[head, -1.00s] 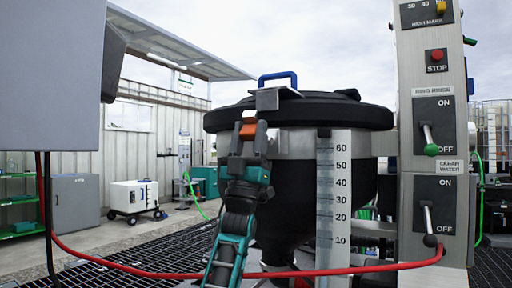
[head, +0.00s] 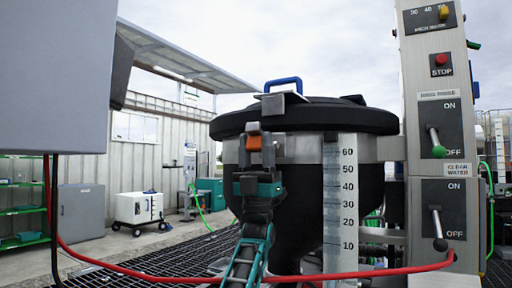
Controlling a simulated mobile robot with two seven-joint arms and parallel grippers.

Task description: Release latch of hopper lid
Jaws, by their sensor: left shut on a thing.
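The hopper is a dark, round vessel (head: 300,190) with a thick black lid (head: 320,117) lying flat on it. A blue handle (head: 283,81) stands on the lid. An orange latch piece (head: 254,143) is at the hopper's front left, just below the lid rim. My left gripper (head: 254,150) is shut on the orange latch, one finger on each side, with its arm rising from below. The fingers hide part of the latch. A metal bracket (head: 285,104) sits at the rim above it. My right gripper is not in view.
A control post (head: 437,165) with two levers and a red stop button stands close on the right. A level scale (head: 341,205) is upright on the hopper's front. A red hose (head: 330,276) crosses low in front. A grey panel fills the upper left.

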